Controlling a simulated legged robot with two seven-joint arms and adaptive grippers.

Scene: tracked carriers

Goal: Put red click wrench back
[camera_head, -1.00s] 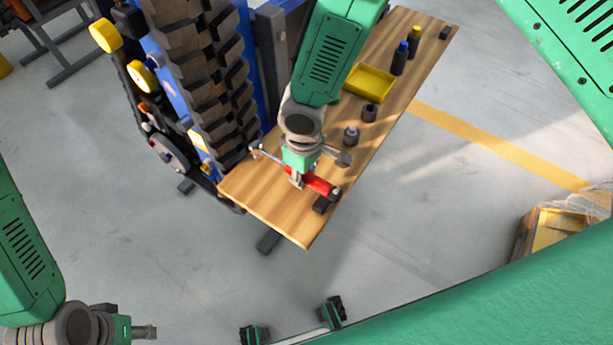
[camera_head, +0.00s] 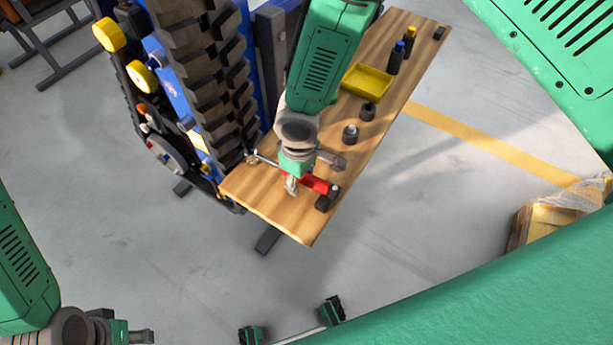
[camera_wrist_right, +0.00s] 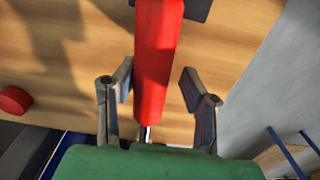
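The red click wrench (camera_head: 319,184) lies across the near end of the wooden bench top (camera_head: 290,222). Its red handle points right and its metal shaft runs left toward the tracked carrier. In the right wrist view the red handle (camera_wrist_right: 156,45) runs between the two fingers of my right gripper (camera_wrist_right: 156,75). The fingers are spread, with a visible gap on each side of the handle. In the head view my right gripper (camera_head: 292,184) is over the wrench, partly hiding it. My left gripper (camera_head: 141,337) is at the lower left, away from the bench; its finger opening is unclear.
Black supports (camera_head: 323,203) stand by the handle end. Dark sockets (camera_head: 350,134), a yellow tray (camera_head: 367,82) and bottles (camera_head: 398,56) stand farther along the bench. The tracked carrier (camera_head: 212,80) borders the bench's left side.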

